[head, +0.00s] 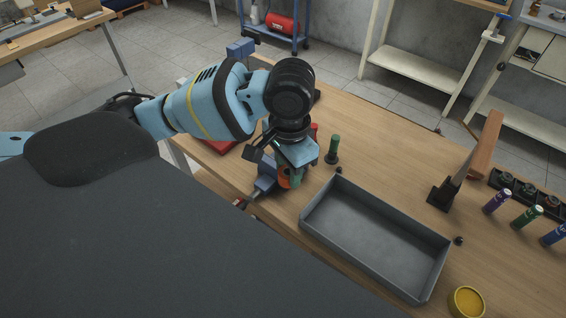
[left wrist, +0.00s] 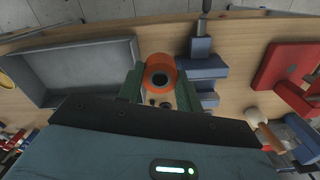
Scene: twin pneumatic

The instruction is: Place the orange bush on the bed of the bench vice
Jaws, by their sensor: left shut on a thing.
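The orange bush (left wrist: 158,69), a short ring with a dark bore, is between the two green fingers of my left gripper (left wrist: 160,88) in the left wrist view. The gripper is shut on it. In the head view only a bit of the bush (head: 283,181) shows below my left gripper (head: 289,176). The blue bench vice (head: 265,173) stands just left of the gripper there, partly hidden by it. In the left wrist view the vice (left wrist: 202,68) is right of the bush. I cannot tell whether they touch. My right gripper is not in view.
A large grey tray (head: 323,194) lies right of the gripper. A red object (left wrist: 283,70) lies beyond the vice. A yellow pot (head: 466,302), a wood-topped stand (head: 484,148) and coloured cylinders (head: 526,216) are further right.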

